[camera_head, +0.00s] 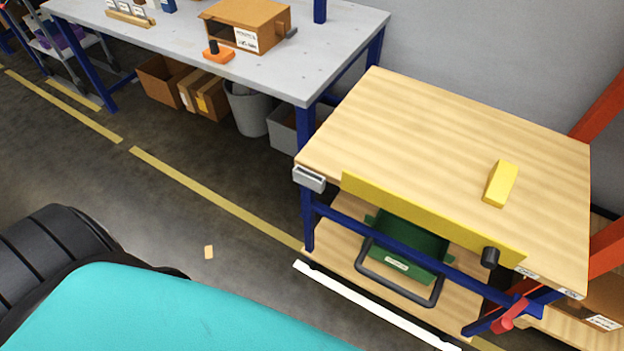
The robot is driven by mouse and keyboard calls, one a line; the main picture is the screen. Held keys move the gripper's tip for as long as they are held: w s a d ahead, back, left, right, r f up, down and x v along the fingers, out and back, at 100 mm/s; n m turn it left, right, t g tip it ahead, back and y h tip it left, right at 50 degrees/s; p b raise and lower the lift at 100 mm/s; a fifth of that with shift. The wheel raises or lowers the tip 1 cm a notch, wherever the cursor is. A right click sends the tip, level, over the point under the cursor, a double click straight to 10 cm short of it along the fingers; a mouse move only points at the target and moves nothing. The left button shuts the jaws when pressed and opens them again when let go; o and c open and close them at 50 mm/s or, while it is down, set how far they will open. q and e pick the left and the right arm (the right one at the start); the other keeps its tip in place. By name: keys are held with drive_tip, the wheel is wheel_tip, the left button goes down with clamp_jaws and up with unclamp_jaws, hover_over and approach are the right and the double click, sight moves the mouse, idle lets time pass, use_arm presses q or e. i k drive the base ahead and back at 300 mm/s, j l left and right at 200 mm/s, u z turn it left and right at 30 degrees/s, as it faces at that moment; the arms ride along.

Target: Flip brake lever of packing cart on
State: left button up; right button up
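The packing cart (440,140) stands at the right, with a wooden top, a blue frame and a yellow strip along its front edge. A red lever (509,314), which looks like the brake lever, sits low at the cart's front right corner, slanting along the blue frame. I cannot tell its on or off position. Neither of my grippers is in view.
A yellow block (500,184) lies on the cart top, and a green bin (407,246) is on its lower shelf. A grey workbench (320,60) stands behind left. Orange-red uprights (600,105) stand close to the cart's right. Floor between me and the bench is mostly clear.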

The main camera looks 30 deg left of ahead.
sight(504, 322)
drive_tip(key=u, duration=0.45)
drive_tip(key=z, duration=1.6)
drive_tip(key=k+j+u, duration=0.1)
drive_tip(key=j+u, duration=0.15)
drive_tip(key=u, duration=0.15)
